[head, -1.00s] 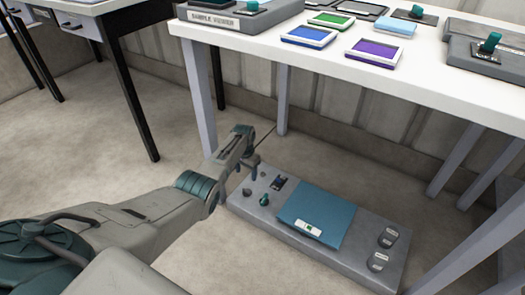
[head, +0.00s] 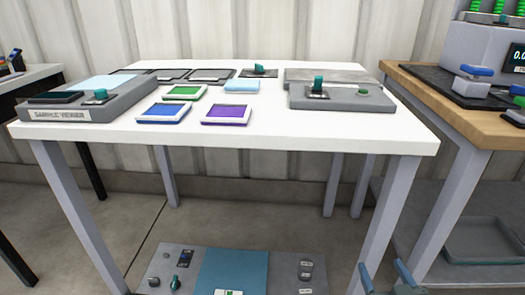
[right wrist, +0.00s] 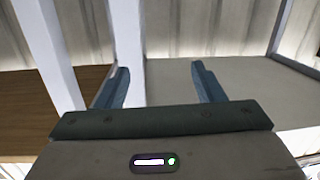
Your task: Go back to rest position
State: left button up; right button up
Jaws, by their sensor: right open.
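My right gripper (head: 384,272) shows at the bottom edge of the head view, in front of the white table's right front leg. Its two blue-grey fingers stand apart in the right wrist view (right wrist: 161,85), with nothing between them. My left gripper is out of view. The grey floor panel (head: 270,263) with a blue plate (head: 233,268) lies under the table, cut off by the bottom edge of the head view.
The white table (head: 270,130) bears a sample viewer (head: 60,114), green (head: 184,92), blue (head: 162,112) and purple (head: 226,114) framed tiles, and a grey knobbed unit (head: 342,96). A wooden-topped bench (head: 450,95) stands at right. Table legs stand near my right gripper.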

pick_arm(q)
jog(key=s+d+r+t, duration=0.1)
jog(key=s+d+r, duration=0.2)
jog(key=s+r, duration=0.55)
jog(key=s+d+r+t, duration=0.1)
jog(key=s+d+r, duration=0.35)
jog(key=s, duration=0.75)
pick_arm(e)
jog(key=s+d+f+g+h+p, duration=0.1)
jog(key=s+d+f+g+p, duration=0.1)
jog(key=s+f+g+p, duration=0.75)
jog(key=s+d+f+g+p, duration=0.2)
jog(key=s+f+g+p, duration=0.4)
jog(key=f, duration=0.7)
pick_arm(q)
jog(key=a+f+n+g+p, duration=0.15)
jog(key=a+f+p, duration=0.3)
jog(key=p, duration=0.65)
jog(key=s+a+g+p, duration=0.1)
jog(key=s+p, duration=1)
jog(key=p, duration=0.2)
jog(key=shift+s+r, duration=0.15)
pick_arm(e)
jog(key=s+d+f, duration=0.2)
jog(key=s, duration=1.1)
jog(key=shift+s+f+m, duration=0.15)
jog(key=shift+f+m, duration=0.1)
jog(key=shift+m, duration=0.05)
